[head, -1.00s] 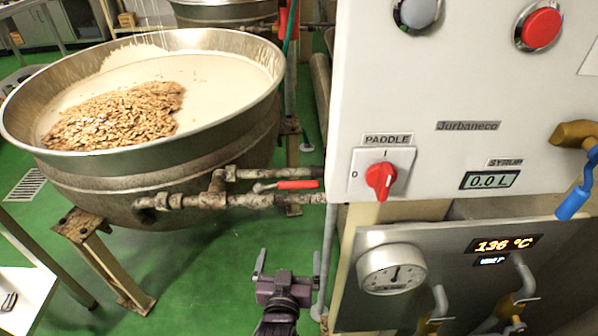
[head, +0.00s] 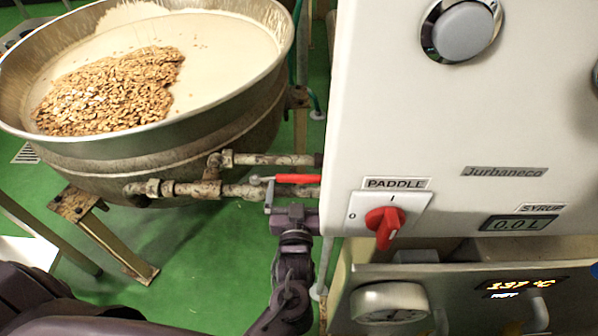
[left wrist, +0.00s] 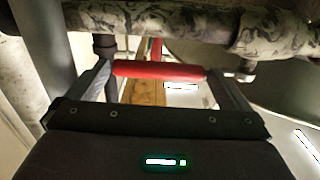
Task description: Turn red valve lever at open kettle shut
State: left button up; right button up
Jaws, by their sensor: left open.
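The red valve lever (head: 298,178) lies level along the rusty pipe at the right of the open kettle (head: 150,150). My left gripper (head: 293,190) is open just below and in front of the lever, its fingers pointing up at it. In the left wrist view, the red lever (left wrist: 158,69) stretches across the gap between the two fingertips (left wrist: 160,84), with one finger near each end. The jaws are not closed on it. Whether a finger touches the lever, I cannot tell. My right gripper is not in view.
The white control cabinet (head: 400,110) stands close to the right of the lever, with a red paddle switch (head: 384,222). A steel panel with a gauge (head: 390,303) is below. Thick pipes (left wrist: 150,18) cross close ahead of the fingers. Green floor lies beneath the kettle.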

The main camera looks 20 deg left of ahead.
aim_at(298, 176)
pick_arm(q)
jog(key=shift+x, duration=2.35)
jog(key=shift+c, duration=0.3)
jog(key=c, duration=1.1)
jog(key=shift+o, duration=0.2)
jog(key=shift+s, duration=0.1)
